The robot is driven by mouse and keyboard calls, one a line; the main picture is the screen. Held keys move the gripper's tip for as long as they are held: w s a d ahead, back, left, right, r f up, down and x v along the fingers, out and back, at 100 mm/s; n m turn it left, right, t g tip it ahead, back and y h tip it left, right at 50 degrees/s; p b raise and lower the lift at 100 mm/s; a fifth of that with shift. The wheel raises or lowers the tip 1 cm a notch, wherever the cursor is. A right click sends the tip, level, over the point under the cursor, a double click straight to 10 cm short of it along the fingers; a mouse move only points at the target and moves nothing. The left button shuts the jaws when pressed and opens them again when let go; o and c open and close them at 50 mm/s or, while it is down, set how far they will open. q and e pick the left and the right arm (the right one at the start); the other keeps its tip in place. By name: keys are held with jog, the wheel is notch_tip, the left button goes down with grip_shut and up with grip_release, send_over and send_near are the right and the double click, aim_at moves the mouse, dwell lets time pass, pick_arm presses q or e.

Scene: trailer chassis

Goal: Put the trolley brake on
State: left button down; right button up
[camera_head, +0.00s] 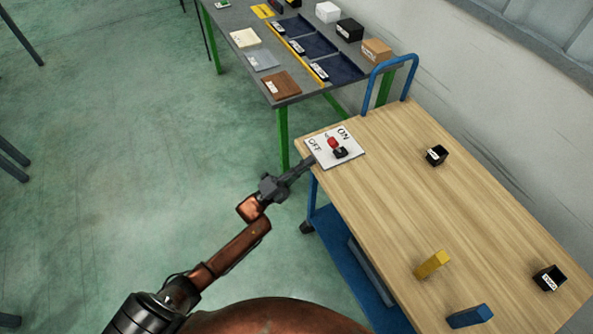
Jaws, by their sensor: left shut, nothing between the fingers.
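The trolley (415,215) has a wooden top, a blue frame and a blue push handle at its far end. The brake is a white plate (346,160) marked OFF and ON at the trolley top's far left corner. A small lever with a red knob (333,142) stands on a dark base on the plate, between the two words. My left gripper (311,160) is shut and empty, with its tips at the left edge of the plate near the OFF word. It is apart from the red knob. My right gripper is out of view.
On the trolley top are a black box (437,155), another black box (549,279), a yellow block (432,264) and a blue block (470,316). A grey table (236,18) with green legs, trays and boxes stands behind.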

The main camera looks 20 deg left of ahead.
aim_at(335, 147)
pick_arm(q)
jog(key=x, duration=0.5)
jog(key=shift+w+d+r, duration=0.2)
jog(key=shift+w+d, duration=0.05)
jog(key=shift+w, duration=0.05)
jog(key=shift+w+d, duration=0.1)
jog(key=shift+r, duration=0.1)
